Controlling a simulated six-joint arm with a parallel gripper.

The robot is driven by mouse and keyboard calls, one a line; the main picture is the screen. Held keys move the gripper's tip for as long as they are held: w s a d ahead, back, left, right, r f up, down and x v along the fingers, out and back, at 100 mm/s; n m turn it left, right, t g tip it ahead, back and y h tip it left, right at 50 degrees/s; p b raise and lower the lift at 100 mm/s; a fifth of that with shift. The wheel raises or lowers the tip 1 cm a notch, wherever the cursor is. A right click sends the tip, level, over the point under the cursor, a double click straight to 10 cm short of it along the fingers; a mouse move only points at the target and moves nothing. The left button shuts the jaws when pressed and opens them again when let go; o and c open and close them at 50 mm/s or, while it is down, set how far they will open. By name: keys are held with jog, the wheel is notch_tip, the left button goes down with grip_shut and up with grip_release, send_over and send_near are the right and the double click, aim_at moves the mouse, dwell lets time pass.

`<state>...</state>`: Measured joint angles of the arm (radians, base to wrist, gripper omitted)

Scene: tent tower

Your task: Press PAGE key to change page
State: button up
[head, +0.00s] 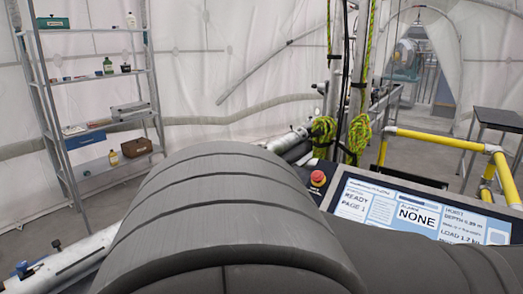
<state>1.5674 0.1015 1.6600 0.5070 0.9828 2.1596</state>
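A control panel's lit screen (412,208) shows at the lower right, tilted toward me. It reads READY, PAGE 1, ALARM NONE, and hoist depth and load figures. A dark panel housing (425,181) frames the screen. I cannot make out a PAGE key. The panel's lower part is hidden behind the dark grey parts of my own body in front. My gripper is not in view.
Yellow railings (435,139) run behind the panel, with a dark table (498,119) at the right. Yellow-green ropes (359,135) hang on poles behind the red button. A metal shelf (97,83) with bottles and boxes stands at the left. White tent walls enclose the place.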

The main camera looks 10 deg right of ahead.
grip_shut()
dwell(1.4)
